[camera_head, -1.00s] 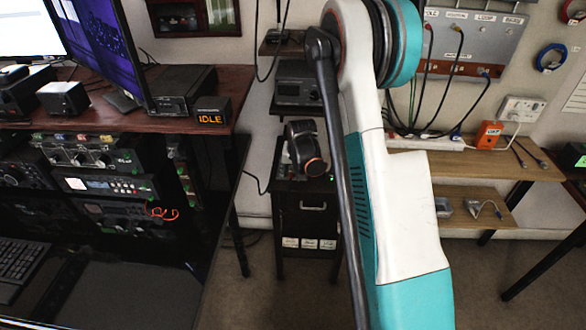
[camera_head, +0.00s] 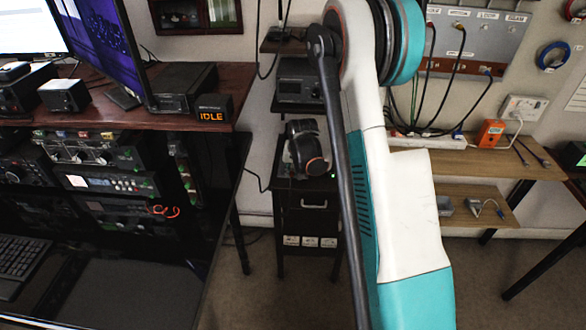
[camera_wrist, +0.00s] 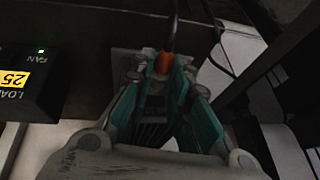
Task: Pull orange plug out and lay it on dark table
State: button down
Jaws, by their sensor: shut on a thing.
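In the wrist view, an orange plug (camera_wrist: 164,62) sits between the tips of my gripper (camera_wrist: 164,76), with a dark cable running up from it. The teal fingers are shut on the plug. A pale plate lies around and behind the fingertips; I cannot tell whether the plug is still seated in a socket. The gripper itself is hidden in the head view, behind my dark wrist parts over the small black cabinet (camera_head: 308,222).
A black box with a green light and yellow label (camera_wrist: 20,80) stands left of the fingers. Radio gear (camera_head: 100,180) and a keyboard (camera_head: 25,262) are at the left. A wooden shelf (camera_head: 500,160) and cabled panel (camera_head: 475,35) are at the right.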

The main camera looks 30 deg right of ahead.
aim_at(292, 176)
jog(key=shift+s+a+b, duration=0.3)
jog(key=shift+s+a, duration=0.45)
jog(key=shift+s, duration=0.3)
jog(key=shift+s+a, duration=0.2)
jog(key=shift+s, duration=0.1)
jog(key=shift+s+a, duration=0.1)
jog(key=shift+s, duration=0.1)
